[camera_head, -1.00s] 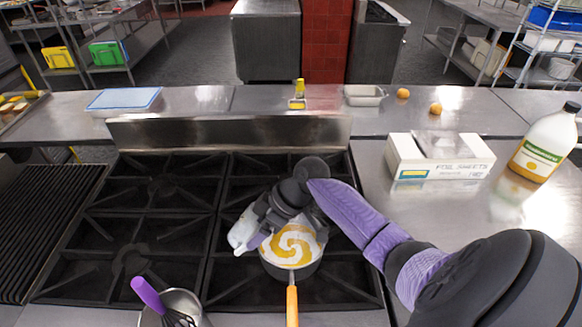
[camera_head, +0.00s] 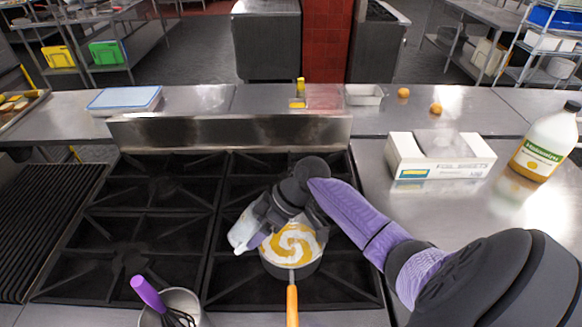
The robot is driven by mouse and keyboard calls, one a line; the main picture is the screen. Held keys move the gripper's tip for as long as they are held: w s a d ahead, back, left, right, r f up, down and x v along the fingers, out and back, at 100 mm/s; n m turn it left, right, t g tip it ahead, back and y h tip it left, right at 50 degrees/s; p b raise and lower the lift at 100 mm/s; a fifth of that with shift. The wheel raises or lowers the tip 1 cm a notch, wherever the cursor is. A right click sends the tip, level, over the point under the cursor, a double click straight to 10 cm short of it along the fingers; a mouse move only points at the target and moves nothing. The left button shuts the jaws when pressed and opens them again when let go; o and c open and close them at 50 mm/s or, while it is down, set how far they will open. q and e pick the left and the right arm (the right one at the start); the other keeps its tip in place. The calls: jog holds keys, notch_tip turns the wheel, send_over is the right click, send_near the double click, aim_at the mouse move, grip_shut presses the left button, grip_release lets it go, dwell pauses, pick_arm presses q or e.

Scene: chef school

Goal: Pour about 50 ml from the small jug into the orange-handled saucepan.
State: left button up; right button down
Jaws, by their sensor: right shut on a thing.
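The orange-handled saucepan (camera_head: 291,270) stands on the front right part of the stove, its handle pointing toward me. It holds a yellow and white swirl. My right gripper (camera_head: 258,222) is above the pan's left rim, shut on the small jug (camera_head: 243,232). The jug is whitish, looks tilted, and is partly hidden by the gripper. I cannot see its opening or any stream of liquid. My left gripper is not in view.
A pot (camera_head: 182,303) with a purple-handled whisk (camera_head: 148,293) stands at the front. A foil sheets box (camera_head: 438,158) and a large white bottle (camera_head: 546,142) stand on the right counter. The left burners (camera_head: 140,220) are clear.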

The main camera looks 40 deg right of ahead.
aim_at(236, 249)
dwell(0.8)
jog(key=shift+a+r+p, duration=0.1)
jog(key=shift+r+p, duration=0.1)
jog(key=shift+p, duration=0.15)
jog(key=shift+w+a+g+h+p, duration=0.45)
jog(key=shift+a+h+p, duration=0.45)
jog(key=shift+p, duration=0.3)
jog(key=a+f+h, duration=0.1)
jog(key=w+a+g+h+p, duration=0.1)
jog(key=shift+w+a+f, duration=0.2)
jog(key=shift+a+f, duration=0.2)
jog(key=f+h+b, duration=0.1)
jog(key=a+f+g+h+b, duration=0.1)
jog(key=f+b, duration=0.1)
jog(key=w+a+f+h+b, duration=0.1)
jog(key=f, duration=0.1)
jog(key=shift+a+g, duration=0.2)
jog(key=shift+g, duration=0.05)
